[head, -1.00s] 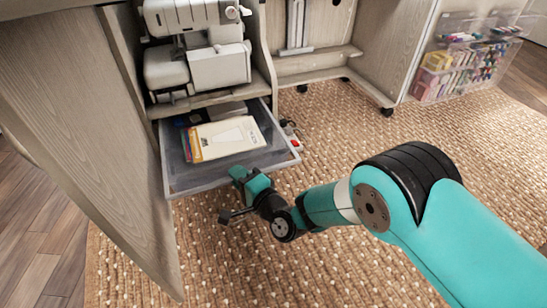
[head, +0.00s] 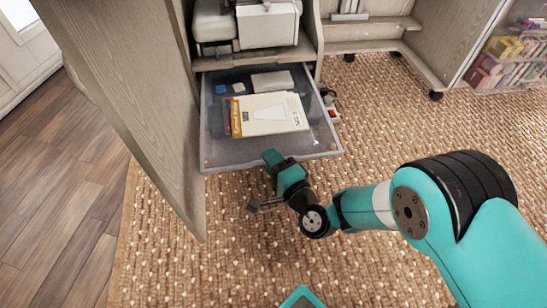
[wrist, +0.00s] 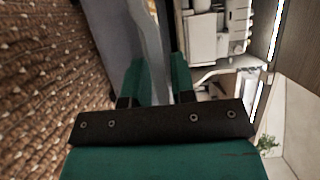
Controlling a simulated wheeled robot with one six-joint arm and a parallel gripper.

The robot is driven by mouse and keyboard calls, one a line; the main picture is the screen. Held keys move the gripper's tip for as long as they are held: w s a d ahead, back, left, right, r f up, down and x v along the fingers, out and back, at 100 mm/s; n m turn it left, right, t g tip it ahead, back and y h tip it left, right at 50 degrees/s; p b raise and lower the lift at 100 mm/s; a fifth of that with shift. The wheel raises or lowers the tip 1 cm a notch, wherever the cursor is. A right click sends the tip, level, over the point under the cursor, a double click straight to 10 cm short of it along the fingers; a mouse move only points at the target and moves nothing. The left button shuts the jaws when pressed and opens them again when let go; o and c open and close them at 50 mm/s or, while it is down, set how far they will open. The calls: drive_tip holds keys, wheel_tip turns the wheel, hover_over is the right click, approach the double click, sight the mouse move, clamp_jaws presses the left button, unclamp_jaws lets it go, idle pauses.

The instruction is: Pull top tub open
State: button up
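The top tub (head: 322,152) is a grey, see-through drawer pulled well out of the cabinet below the sewing machine shelf. Papers or pattern envelopes (head: 268,114), a grey box and small blue pieces lie in it. My gripper (head: 272,158) is at the middle of its front rim. In the wrist view, the two green fingers (wrist: 158,80) stand on either side of the tub's wall (wrist: 151,35) with a narrow gap filled by it, so the gripper looks shut on the rim. The exact contact is partly hidden.
A cabinet door (head: 130,110) stands open at the left, close to the tub's side. A white machine (head: 266,24) sits on the shelf above. A woven rug (head: 400,115) covers clear floor in front. Clear bins (head: 510,60) stand at the far right.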

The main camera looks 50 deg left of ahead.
drive_tip(key=shift+w+d, duration=0.1)
drive_tip(key=shift+w, duration=0.1)
drive_tip(key=s+d+p, duration=0.1)
drive_tip(key=d+p, duration=0.7)
drive_tip(key=p, duration=0.4)
drive_tip(key=s+d+p, duration=0.2)
drive_tip(key=d+p, duration=0.7)
drive_tip(key=p, duration=0.2)
drive_tip(key=shift+s+p, duration=0.25)
drive_tip(key=shift+p, duration=0.1)
